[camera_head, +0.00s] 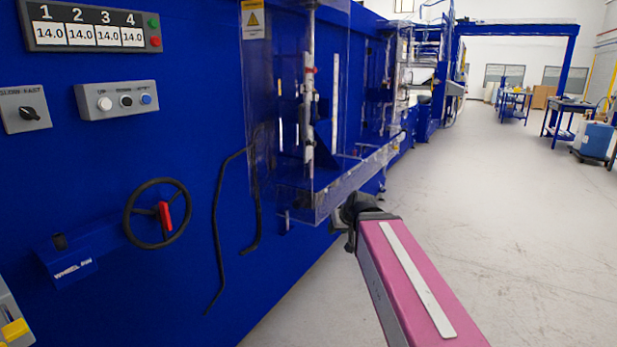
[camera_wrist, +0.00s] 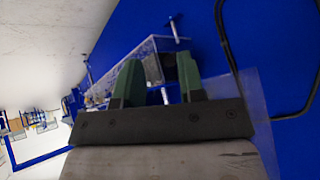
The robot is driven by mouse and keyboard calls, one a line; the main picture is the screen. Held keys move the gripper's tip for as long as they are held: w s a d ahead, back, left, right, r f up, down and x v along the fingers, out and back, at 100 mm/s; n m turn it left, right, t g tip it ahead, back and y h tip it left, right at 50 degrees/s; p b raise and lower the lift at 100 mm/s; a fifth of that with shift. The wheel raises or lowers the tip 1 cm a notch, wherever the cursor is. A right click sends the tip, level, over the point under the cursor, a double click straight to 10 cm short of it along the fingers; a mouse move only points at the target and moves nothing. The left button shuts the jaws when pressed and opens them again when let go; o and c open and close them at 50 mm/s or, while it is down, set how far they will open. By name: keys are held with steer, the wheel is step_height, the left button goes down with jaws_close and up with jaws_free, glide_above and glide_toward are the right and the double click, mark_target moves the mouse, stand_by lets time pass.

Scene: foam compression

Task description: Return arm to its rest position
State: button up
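My arm reaches up from the lower right in the head view as a pink link (camera_head: 410,280) with a light strip on top. Its dark end, my gripper (camera_head: 352,213), is beside the lower corner of the machine's clear guard. In the wrist view my gripper (camera_wrist: 158,72) shows two green fingers set well apart, with nothing held between them. The view is tilted, with the floor at upper left and the blue machine at right. The fingertips are too small to make out in the head view.
The blue machine (camera_head: 130,260) fills the left, with a handwheel (camera_head: 157,213), a number display (camera_head: 90,27), a button box (camera_head: 117,99) and a bent black rail (camera_head: 217,230). The clear guard (camera_head: 345,187) juts out near my gripper. Open floor (camera_head: 510,210) lies to the right.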

steer(key=s+d+f+m+g+h, duration=0.1)
steer(key=s+d+f+g, duration=0.1)
steer(key=f, duration=0.5)
steer(key=s+d+f+m+g+h, duration=0.1)
steer(key=s+d+f, duration=0.3)
steer(key=f, duration=0.4)
steer(key=s+d+f+g+h, duration=0.1)
steer(key=s+d+f+g, duration=0.2)
steer(key=s+f, duration=0.2)
step_height(320, 180, down, 2)
steer(key=shift+s+f+m+g+h, duration=0.15)
steer(key=shift+s+m+g+h, duration=0.15)
steer(key=shift+m+g, duration=0.1)
